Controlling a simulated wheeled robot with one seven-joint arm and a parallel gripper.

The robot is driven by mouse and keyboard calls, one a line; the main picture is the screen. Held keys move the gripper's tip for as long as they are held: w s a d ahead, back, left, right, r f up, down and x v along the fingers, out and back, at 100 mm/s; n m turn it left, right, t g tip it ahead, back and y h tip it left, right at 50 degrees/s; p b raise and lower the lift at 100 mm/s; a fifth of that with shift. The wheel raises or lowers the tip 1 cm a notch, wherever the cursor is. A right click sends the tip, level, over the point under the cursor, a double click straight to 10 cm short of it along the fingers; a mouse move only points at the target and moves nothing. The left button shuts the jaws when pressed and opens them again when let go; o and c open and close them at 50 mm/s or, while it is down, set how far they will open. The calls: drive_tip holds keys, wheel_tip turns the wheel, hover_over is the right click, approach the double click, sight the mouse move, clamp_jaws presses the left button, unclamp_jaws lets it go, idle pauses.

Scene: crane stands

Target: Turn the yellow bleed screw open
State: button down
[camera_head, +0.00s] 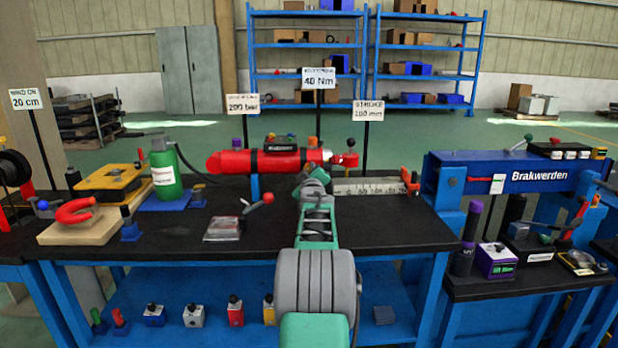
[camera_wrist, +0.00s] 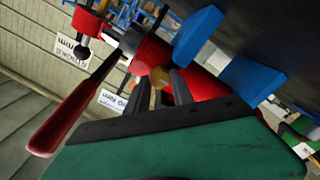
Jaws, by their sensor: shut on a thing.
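The red cylinder (camera_head: 235,162) lies level on a blue support above the black bench top. My gripper (camera_head: 313,172) reaches the front of the cylinder's right half. In the wrist view the yellow bleed screw (camera_wrist: 158,80) shows between the two dark fingers of my gripper (camera_wrist: 158,86), which is shut on it, with the red cylinder body (camera_wrist: 206,86) right behind. In the head view my own arm and gripper hide the screw. How far the screw is turned cannot be told.
A red-handled lever (camera_wrist: 62,120) stands out close left of the fingers in the wrist view. Blue supports (camera_wrist: 250,78) are at its right. A scale plate (camera_head: 368,187) lies right of my gripper. A red-knobbed lever (camera_head: 262,200) stands left. The front of the bench is mostly clear.

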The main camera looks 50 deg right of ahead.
idle(0.4)
drive_tip(key=c, duration=1.1)
unclamp_jaws()
drive_tip(key=v, duration=0.7)
drive_tip(key=shift+s+a, duration=0.25)
drive_tip(key=shift+s, duration=0.05)
